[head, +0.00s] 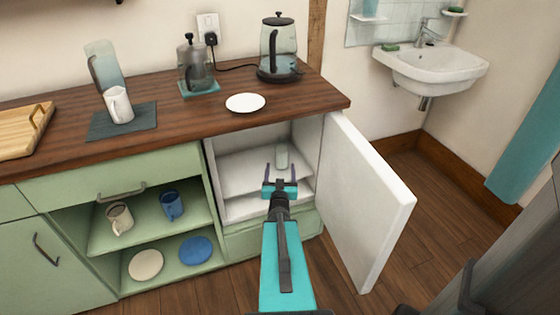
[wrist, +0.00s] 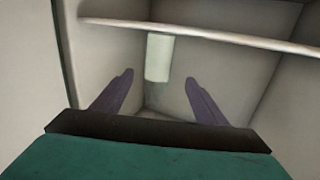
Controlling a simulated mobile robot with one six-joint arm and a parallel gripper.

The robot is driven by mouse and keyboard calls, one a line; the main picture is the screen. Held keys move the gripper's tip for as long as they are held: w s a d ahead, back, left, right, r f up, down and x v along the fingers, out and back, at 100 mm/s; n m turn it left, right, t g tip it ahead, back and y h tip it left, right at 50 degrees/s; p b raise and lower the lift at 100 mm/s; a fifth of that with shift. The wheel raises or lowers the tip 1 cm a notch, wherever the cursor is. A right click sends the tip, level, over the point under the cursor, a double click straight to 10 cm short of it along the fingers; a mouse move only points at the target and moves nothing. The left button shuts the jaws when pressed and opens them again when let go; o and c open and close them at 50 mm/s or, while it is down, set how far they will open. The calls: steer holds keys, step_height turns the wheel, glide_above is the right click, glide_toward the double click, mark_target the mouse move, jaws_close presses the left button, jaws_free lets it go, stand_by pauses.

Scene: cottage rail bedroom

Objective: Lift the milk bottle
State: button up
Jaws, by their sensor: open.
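The milk bottle (head: 281,157) is a small pale, whitish-green cylinder inside the open white fridge, toward its back. It also shows in the wrist view (wrist: 158,57), upright, with its top close to the shelf edge. My gripper (head: 280,178) reaches into the fridge opening with its two purple fingers apart and nothing between them. In the wrist view the fingers of my gripper (wrist: 159,80) point toward the bottle, one on each side of it in the picture. The bottle appears beyond the fingertips, and I see no contact.
A white shelf (wrist: 230,38) crosses the fridge above the fingers in the wrist view. The open fridge door (head: 370,205) stands to the right of my arm. The wooden counter (head: 310,98) overhangs the fridge. Green open shelves (head: 140,232) with mugs and plates are on the left.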

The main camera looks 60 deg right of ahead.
mark_target(282, 157)
steer(key=shift+s+d+r, duration=0.15)
steer(key=shift+d+r, duration=0.05)
steer(key=shift+d+f+b, duration=0.1)
steer(key=shift+d+b, duration=0.05)
steer(key=shift+b, duration=0.2)
steer(key=b+x, duration=0.2)
steer(key=b, duration=0.1)
steer(key=shift+f, duration=0.1)
steer(key=b+x, duration=0.2)
steer(key=b, duration=0.3)
stand_by(0.5)
steer(key=b+x, duration=0.1)
steer(key=b, duration=0.3)
steer(key=shift+d, duration=0.25)
steer(key=shift+r+b+x, duration=0.15)
steer(key=shift+x, duration=0.6)
steer(key=shift+r+b+x, duration=0.1)
steer(key=shift+b+x, duration=0.05)
steer(key=shift+x, duration=0.6)
steer(key=shift+a, duration=0.1)
steer(key=shift+w, duration=0.3)
